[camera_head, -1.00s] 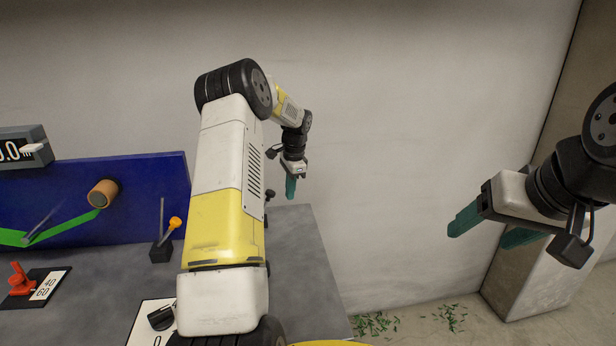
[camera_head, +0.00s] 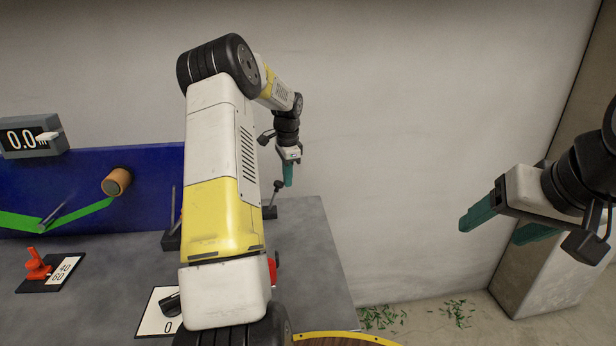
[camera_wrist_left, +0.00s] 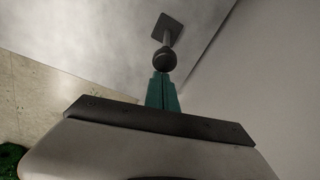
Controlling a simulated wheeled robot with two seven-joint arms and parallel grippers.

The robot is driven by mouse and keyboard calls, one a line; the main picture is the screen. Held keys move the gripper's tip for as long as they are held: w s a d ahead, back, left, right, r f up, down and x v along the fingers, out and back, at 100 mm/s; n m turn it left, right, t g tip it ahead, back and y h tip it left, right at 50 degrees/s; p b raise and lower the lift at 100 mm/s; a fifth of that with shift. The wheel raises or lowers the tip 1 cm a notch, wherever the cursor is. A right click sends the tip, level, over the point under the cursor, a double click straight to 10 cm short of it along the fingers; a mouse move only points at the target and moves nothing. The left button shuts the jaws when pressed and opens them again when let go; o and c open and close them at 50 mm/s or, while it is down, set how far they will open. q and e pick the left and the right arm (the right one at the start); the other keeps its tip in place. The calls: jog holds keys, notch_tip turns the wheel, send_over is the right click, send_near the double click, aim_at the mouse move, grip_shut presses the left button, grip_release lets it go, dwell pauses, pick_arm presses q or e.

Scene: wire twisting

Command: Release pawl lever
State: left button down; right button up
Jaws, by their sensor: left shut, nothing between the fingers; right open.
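A lever with a black ball knob (camera_head: 277,186) stands near the back right of the grey bench; no label shows on it. My left gripper (camera_head: 288,182) has its teal fingers shut and empty, just right of the knob in the head view. In the left wrist view the black knob (camera_wrist_left: 165,59) sits straight beyond the shut fingertips (camera_wrist_left: 161,76), with its rod and square base behind it. I cannot tell whether the tips touch the knob. My right gripper (camera_head: 490,230) is open and empty, off to the right of the bench.
A blue panel (camera_head: 60,180) carries a green strip and an orange-brown roller (camera_head: 117,182). A display (camera_head: 32,137) reads 0.0. A red lever (camera_head: 37,265) and a black dial (camera_head: 170,303) are on the bench (camera_head: 310,260). My left arm covers the bench's middle. Green scraps (camera_head: 380,317) lie on the floor.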

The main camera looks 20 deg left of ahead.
pick_arm(q)
jog(key=s+a+r+t+h, duration=0.1)
jog(key=s+a+t+h, duration=0.1)
jog(key=a+h, duration=0.3)
jog(key=shift+s+a+r+t+h, duration=0.35)
jog(key=shift+s+a, duration=0.55)
jog(key=shift+a, duration=0.45)
jog(key=shift+f, duration=0.1)
jog(key=w+d+r+v, duration=0.1)
jog(key=v, duration=0.8)
jog(key=shift+w, duration=0.2)
jog(key=shift+r, duration=0.15)
